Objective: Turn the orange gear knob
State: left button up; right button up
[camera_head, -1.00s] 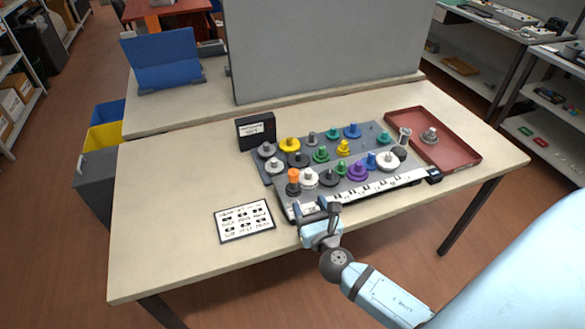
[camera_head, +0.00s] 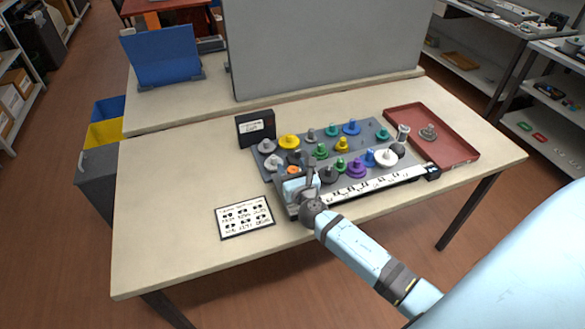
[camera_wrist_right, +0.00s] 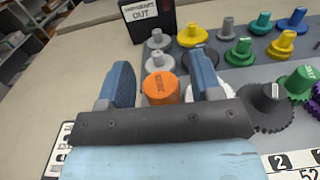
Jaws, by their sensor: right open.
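The orange gear knob (camera_wrist_right: 160,88) stands upright at the near left of the grey gear board and sits between the open fingers of my right gripper (camera_wrist_right: 160,85) in the right wrist view. In the head view only the top of the orange knob (camera_head: 293,170) shows, the rest hidden behind my right gripper (camera_head: 302,170). The fingers are apart on either side of the knob; whether they touch it I cannot tell. My left gripper is not in view.
Several gears with coloured knobs crowd the board (camera_head: 372,129). A dark sign box (camera_head: 255,128) stands behind its left end, and a red tray (camera_head: 459,151) lies to the right. A printed card (camera_head: 244,217) lies at the front. The table's left side is clear.

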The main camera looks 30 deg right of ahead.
jog(key=c, duration=0.9)
jog(key=shift+y, duration=0.3)
jog(key=shift+f+n+y+b, duration=0.1)
jog(key=shift+n+y+b, duration=0.2)
jog(key=shift+n+y, duration=0.55)
jog(key=shift+n+t+y+b, duration=0.3)
jog(key=shift+n+y+b, duration=0.3)
jog(key=shift+y, duration=0.55)
jog(key=n+y+b, duration=0.2)
jog(key=y, duration=0.1)
jog(key=shift+f, duration=0.1)
jog(key=shift+a+n+y+b, duration=0.1)
jog(key=shift+n+y+b, duration=0.4)
jog(key=shift+y, duration=0.2)
